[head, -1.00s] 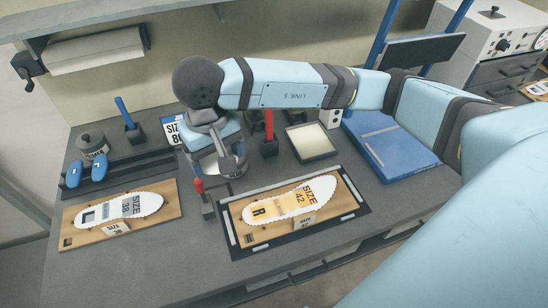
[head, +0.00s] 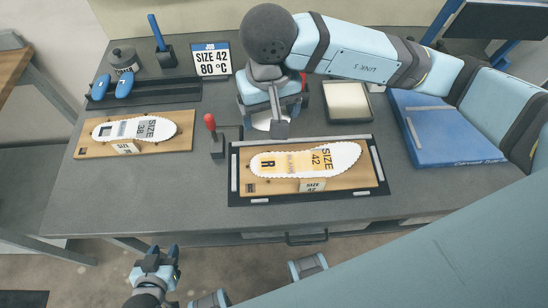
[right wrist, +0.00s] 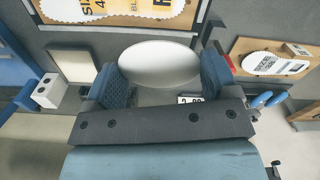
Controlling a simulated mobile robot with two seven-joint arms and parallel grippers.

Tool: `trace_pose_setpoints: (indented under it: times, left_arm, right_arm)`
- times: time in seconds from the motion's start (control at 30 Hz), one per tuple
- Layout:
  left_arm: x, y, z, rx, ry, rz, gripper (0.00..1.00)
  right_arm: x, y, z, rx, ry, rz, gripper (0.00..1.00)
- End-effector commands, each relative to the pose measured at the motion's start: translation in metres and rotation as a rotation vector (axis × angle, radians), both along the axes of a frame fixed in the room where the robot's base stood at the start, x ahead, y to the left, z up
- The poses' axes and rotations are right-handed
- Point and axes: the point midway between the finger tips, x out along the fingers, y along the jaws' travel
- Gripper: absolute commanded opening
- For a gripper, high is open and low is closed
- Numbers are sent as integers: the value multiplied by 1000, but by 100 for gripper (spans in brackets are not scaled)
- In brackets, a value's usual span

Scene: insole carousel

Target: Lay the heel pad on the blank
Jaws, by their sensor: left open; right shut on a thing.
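The heel pad (right wrist: 158,64) is a pale, smooth oval held between the two fingers of my right gripper (right wrist: 158,88) in the right wrist view. In the head view my right gripper (head: 270,122) hangs behind the framed board, and only a pale sliver of the pad shows under it. The blank (head: 345,158) is a white insole marked SIZE 42 and R, lying on the wooden board in front of the gripper; it also shows at the top of the right wrist view (right wrist: 125,8). The pad is apart from the blank. My left gripper (head: 160,256) is open and empty, low in front of the bench.
A SIZE 38 insole (head: 160,129) lies on another board at left. A red-knobbed lever (head: 210,121) stands beside the framed board (head: 233,190). A cream tray (head: 348,100) and a blue case (head: 440,130) are at right. A job sign (head: 211,60) reads SIZE 42, 80 °C.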

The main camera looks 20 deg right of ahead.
Motion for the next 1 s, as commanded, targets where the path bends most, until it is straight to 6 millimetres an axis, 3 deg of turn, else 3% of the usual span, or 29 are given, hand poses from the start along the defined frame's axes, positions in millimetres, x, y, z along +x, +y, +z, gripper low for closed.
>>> trace_pose_setpoints:
  times: [0.4, 1.0]
  left_arm:
    - [0, 2, 8, 8, -9, -3, 41]
    - [-2, 2, 9, 13, -8, -6, 41]
  right_arm:
    - [-1, 0, -108, -2, 5, -2, 59]
    - [-1, 0, -174, -1, 2, 0, 59]
